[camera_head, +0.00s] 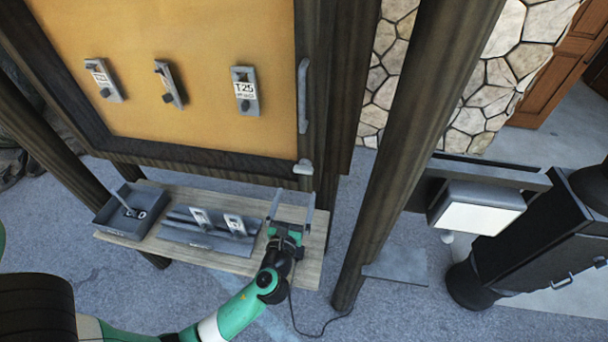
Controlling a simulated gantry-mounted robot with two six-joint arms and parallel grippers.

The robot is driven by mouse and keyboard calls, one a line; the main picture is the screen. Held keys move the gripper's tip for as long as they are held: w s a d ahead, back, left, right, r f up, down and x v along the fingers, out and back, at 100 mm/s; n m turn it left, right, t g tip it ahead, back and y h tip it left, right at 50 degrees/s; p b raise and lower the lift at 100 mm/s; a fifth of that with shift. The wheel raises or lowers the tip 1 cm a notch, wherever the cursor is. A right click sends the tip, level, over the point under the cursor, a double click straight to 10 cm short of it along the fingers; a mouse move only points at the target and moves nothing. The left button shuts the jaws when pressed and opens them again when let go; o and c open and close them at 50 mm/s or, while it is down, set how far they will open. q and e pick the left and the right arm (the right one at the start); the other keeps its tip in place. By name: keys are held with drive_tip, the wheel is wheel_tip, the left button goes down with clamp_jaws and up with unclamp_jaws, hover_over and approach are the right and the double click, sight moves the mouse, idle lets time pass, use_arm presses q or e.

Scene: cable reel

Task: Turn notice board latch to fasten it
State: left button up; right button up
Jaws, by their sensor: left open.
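The notice board (200,45) has an orange-tan panel in a dark wooden frame and fills the upper left. A small light grey latch (303,168) sits at the lower right corner of the frame. A long grey handle (303,95) is on the frame's right side above it. My left gripper (293,203) is below the latch, its two grey fingers pointing up and spread apart. Nothing is between the fingers, and they appear apart from the latch. My right gripper is not in view.
A wooden shelf (185,252) below the board holds a grey tray (113,222) and a tilted rack (190,235) with tagged pieces. Several tags hang on the panel. A dark post (405,130) stands to the right of my left gripper.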

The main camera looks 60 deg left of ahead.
sight(303, 173)
use_arm(q)
drive_tip(key=x, duration=0.9)
drive_tip(key=shift+w+a, duration=0.15)
drive_tip(key=shift+w, duration=0.05)
drive_tip(key=c, duration=1.3)
